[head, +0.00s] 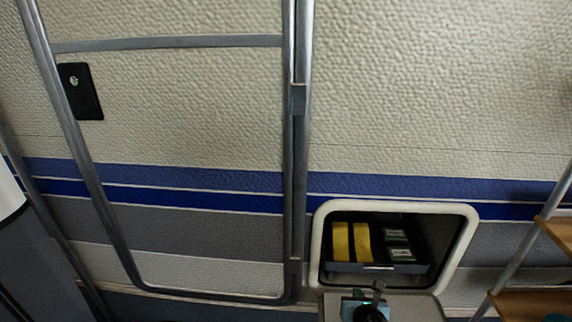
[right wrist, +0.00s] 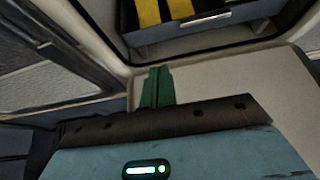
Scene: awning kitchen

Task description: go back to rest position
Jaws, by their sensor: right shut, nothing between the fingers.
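My right gripper (head: 378,290) is at the bottom of the head view, in front of the lower edge of an open wall hatch (head: 317,250). It holds nothing. In the right wrist view its green fingers (right wrist: 157,87) are pressed together, in front of a pale flat panel. A drawer or tray (head: 405,268) inside the hatch holds yellow items (head: 341,242) and dark green items (head: 398,238); the gripper is apart from them. My left gripper does not show in either view.
The hatch's lowered flap (head: 420,308) lies close to my right gripper. A metal ladder-like frame (head: 298,150) runs down the ribbed caravan wall (head: 430,80). A shelf rack with wooden boards (head: 530,303) stands at the right edge.

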